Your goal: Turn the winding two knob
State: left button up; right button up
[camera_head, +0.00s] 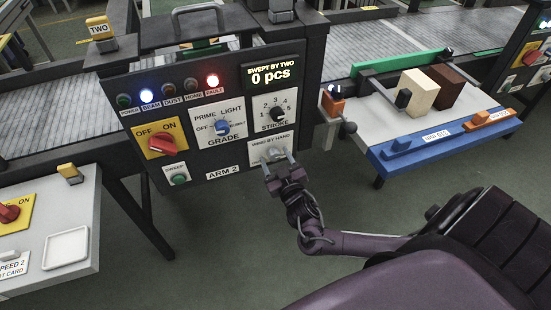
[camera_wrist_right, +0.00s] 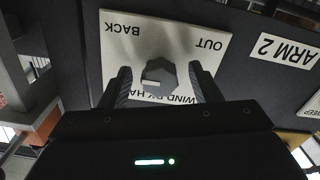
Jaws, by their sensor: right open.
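The winding knob (camera_wrist_right: 160,76) is a grey faceted knob on a white plate (camera_wrist_right: 205,45) marked BACK, OUT and WIND BY HAND. In the head view the same plate (camera_head: 283,143) sits at the lower right of the dark ARM 2 panel. My right gripper (camera_head: 276,162) is at this plate and partly hides the knob. In the right wrist view its two fingers (camera_wrist_right: 160,88) stand open on either side of the knob, with a visible gap to each side. The left gripper does not show.
The panel (camera_head: 235,175) also carries a red OFF/ON switch (camera_head: 162,144), a blue GRADE knob (camera_head: 222,127), a black STROKE knob (camera_head: 277,114) and a green button (camera_head: 179,180). A blue-edged table (camera_head: 440,146) with blocks stands to the right. Floor below the panel is clear.

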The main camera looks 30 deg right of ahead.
jog(key=shift+w, duration=0.2)
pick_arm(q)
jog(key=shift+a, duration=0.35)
pick_arm(e)
jog(key=shift+c, duration=0.5)
jog(key=c, duration=0.9)
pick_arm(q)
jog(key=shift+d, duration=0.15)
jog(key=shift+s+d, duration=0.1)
pick_arm(e)
jog(key=shift+m, duration=0.3)
